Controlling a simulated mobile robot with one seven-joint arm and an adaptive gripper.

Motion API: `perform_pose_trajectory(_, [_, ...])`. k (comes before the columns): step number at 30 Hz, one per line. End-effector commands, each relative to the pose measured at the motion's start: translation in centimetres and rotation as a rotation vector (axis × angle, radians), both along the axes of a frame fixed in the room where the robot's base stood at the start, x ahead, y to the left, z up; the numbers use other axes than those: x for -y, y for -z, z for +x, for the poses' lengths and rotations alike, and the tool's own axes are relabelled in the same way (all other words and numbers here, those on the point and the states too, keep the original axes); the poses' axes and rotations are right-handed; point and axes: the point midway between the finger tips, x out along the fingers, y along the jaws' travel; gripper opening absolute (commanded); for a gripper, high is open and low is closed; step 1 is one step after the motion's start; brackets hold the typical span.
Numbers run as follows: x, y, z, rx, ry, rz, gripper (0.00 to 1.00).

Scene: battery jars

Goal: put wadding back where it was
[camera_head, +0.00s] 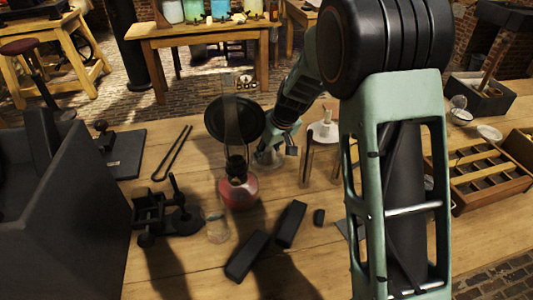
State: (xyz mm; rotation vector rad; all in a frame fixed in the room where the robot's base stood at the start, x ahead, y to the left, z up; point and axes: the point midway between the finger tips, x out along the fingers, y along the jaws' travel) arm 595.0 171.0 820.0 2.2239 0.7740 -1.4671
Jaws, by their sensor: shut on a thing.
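My gripper (276,150) is at the far end of my arm, low over the middle of the wooden table, just right of the red lamp. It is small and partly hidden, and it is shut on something. A small pale, glassy-looking patch (267,158) shows at its tip. I cannot tell whether this is the wadding, a glass vessel, or both. No wadding can be made out clearly anywhere else.
An oil lamp (238,190) with a red base and tall glass chimney stands close left of my gripper. Black blocks (291,224) lie in front, beside a small glass (217,229). A compartmented wooden tray (483,174) is at the right. A large dark box (65,220) stands left.

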Motion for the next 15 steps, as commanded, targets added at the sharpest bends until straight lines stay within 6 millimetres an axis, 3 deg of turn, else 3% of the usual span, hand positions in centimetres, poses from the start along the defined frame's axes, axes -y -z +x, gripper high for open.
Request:
perform_pose_trajectory(9, [0.01, 0.31, 0.05, 0.002, 0.000, 0.001, 0.14])
perform_pose_trajectory(10, [0.01, 0.28, 0.07, 0.002, 0.001, 0.001, 0.31])
perform_pose_trajectory(12, [0.00, 0.15, 0.06, 0.002, 0.000, 0.001, 0.37])
perform_pose_trajectory(15, [0.01, 0.16, 0.05, 0.002, 0.000, 0.001, 0.37])
